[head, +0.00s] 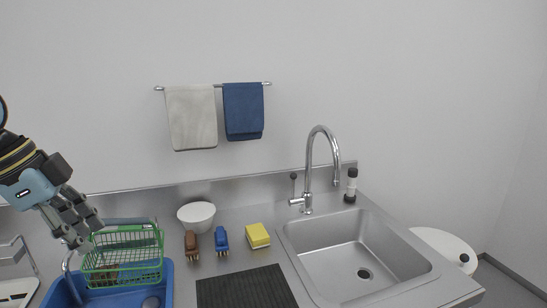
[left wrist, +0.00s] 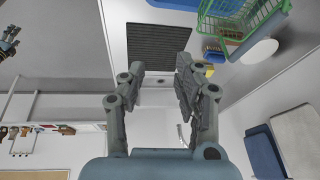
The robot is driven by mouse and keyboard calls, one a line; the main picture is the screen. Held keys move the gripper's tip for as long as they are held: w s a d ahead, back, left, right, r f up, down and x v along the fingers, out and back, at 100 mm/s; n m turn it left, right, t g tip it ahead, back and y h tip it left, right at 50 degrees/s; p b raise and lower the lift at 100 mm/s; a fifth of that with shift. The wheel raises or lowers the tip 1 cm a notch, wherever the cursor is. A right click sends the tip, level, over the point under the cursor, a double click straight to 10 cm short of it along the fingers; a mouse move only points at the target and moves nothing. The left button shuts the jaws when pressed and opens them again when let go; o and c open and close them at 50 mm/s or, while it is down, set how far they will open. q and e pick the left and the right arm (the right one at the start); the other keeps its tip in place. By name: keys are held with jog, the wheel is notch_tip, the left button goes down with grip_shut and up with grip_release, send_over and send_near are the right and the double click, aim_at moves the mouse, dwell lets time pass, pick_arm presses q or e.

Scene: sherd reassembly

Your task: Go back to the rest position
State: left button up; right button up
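My left gripper (head: 88,234) is at the left of the head view, raised by the green basket and overlapping its left edge in the picture. In the left wrist view its two fingers (left wrist: 160,66) stand apart with nothing between them, so it is open and empty. At the upper left edge of the left wrist view a dark jointed shape (left wrist: 9,38) looks like my right gripper. It is small and cut off, and I cannot tell its opening. My right gripper does not show in the head view.
A green wire basket (head: 125,252) stands in a blue basin (head: 168,290). A white bowl (head: 196,214), brown brush (head: 191,243), blue brush (head: 222,240) and yellow sponge (head: 257,236) line the counter behind a dark mat (head: 245,290). The sink (head: 350,262) and tall faucet (head: 308,175) are right.

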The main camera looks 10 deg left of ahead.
pick_arm(q)
jog(key=s+d+f+n+y, duration=0.1)
jog(key=s+d+f+n, duration=0.3)
jog(key=s+d+f, duration=0.5)
jog(key=s+d+f+n+y, duration=0.1)
jog(key=s+f+n+y, duration=0.15)
jog(key=s+n, duration=0.45)
notch_tip(320, 180, down, 35)
jog(key=s+a+g+b, duration=0.1)
jog(key=s+a+b, duration=0.15)
jog(key=b, duration=0.65)
jog(key=s+f+b, duration=0.4)
jog(key=s+f, duration=0.5)
jog(key=f, duration=0.3)
jog(key=s+a+f+g+b, duration=0.1)
jog(key=s+f+b, duration=0.2)
jog(key=s+f, duration=0.7)
jog(key=shift+f+b, duration=0.35)
jog(key=shift+f, duration=0.55)
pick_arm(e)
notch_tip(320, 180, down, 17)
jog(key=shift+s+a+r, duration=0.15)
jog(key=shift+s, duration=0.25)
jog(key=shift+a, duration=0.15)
